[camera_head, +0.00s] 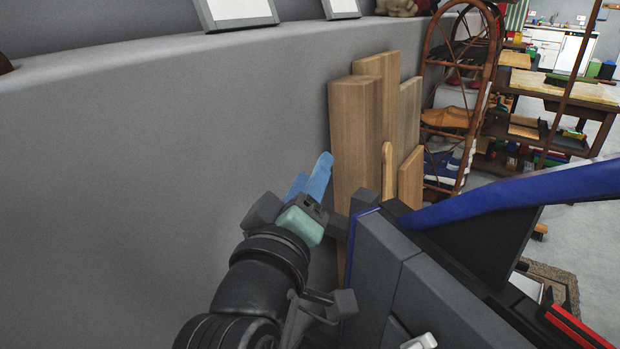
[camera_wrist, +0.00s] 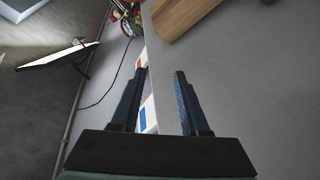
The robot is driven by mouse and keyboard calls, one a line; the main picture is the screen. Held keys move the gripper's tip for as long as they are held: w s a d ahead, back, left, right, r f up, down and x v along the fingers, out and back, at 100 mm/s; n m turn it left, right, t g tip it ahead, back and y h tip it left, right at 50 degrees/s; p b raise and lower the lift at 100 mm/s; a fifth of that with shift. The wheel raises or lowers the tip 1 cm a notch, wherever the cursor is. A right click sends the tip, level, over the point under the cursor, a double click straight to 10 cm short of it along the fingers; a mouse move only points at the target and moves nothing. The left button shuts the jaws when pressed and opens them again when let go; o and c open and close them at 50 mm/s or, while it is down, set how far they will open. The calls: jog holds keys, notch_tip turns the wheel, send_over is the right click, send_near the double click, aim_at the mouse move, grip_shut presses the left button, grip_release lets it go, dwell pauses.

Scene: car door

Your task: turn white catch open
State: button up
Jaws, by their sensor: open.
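The car door (camera_head: 375,270) stands at the lower right of the head view, with a grey inner panel and a blue frame (camera_head: 520,193). A small white piece (camera_head: 423,341), which looks like the white catch, sits on the grey panel at the bottom edge of that view and is partly cut off. My gripper (camera_head: 311,176) is beyond the far left edge of the door, close to the grey wall and apart from the catch. In the wrist view its two blue fingers (camera_wrist: 160,80) are spread with nothing between them. No catch shows in the wrist view.
A grey wall (camera_head: 150,150) runs along the left. Wooden boards (camera_head: 355,140) lean on it behind the gripper. A rust-brown shelf rack (camera_head: 455,110) and a workbench (camera_head: 570,90) stand farther back. Open floor (camera_head: 600,260) shows right of the door.

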jog(key=shift+r, duration=0.2)
dwell(0.4)
notch_tip(320, 180, down, 11)
jog(key=s+d+n+g+h+p, duration=0.25)
jog(key=n+g+p, duration=0.3)
jog(key=p, duration=0.45)
jog(key=s+d+f+n+g+h+p, duration=0.1)
jog(key=s+f+n+g+h+p, duration=0.1)
jog(key=s+f+n+p, duration=0.4)
jog(key=s+d+f+n+g+h+p, duration=0.1)
jog(key=s+f+n+g+h+p, duration=0.15)
jog(key=s, duration=0.55)
jog(key=shift+y, duration=0.4)
jog(key=b+x, duration=0.2)
jog(key=x, duration=1.1)
jog(key=shift+b, duration=0.4)
